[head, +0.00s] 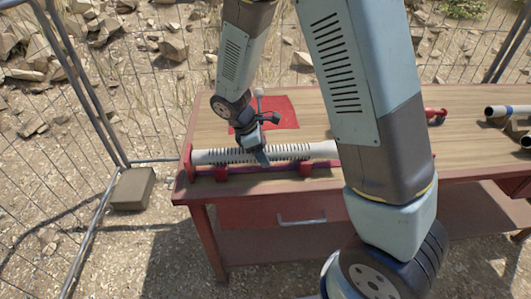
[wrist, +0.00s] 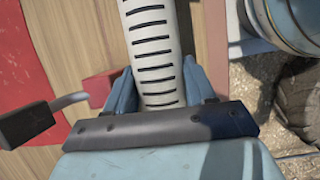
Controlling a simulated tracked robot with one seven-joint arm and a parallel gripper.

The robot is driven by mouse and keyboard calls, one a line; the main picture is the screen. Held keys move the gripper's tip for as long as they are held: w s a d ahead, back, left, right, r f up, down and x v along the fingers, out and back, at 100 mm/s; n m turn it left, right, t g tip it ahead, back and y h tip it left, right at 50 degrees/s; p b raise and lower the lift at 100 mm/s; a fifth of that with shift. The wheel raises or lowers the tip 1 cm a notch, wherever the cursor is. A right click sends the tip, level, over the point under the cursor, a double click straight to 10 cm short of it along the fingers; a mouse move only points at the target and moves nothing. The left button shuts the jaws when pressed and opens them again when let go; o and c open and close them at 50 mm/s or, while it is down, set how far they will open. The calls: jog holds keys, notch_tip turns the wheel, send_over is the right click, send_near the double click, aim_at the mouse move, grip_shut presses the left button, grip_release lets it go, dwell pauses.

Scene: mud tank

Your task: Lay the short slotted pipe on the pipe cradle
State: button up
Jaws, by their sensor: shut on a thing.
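The short slotted pipe (head: 223,156) is off-white with dark slots and lies level along the front edge of the workbench. My gripper (head: 263,154) is shut on it near its middle. In the wrist view the pipe (wrist: 154,45) runs between my two blue fingers (wrist: 160,92). The pipe cradle (head: 305,170) has red supports on a rail along the bench's front edge, with a red end plate at the left. The pipe is just above or on these supports; I cannot tell if it touches. The pipe's right end is hidden behind my arm.
The wooden bench top (head: 330,105) is mostly clear, with a red mat (head: 282,112) behind the gripper. Grey pipe pieces (head: 507,111) lie at the far right.

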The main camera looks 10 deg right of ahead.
jog(key=shift+f, duration=0.4)
jog(key=o, duration=1.4)
jog(key=shift+r, duration=0.1)
jog(key=v, duration=1.3)
jog(key=shift+a+r, duration=0.15)
jog(key=shift+a, duration=0.05)
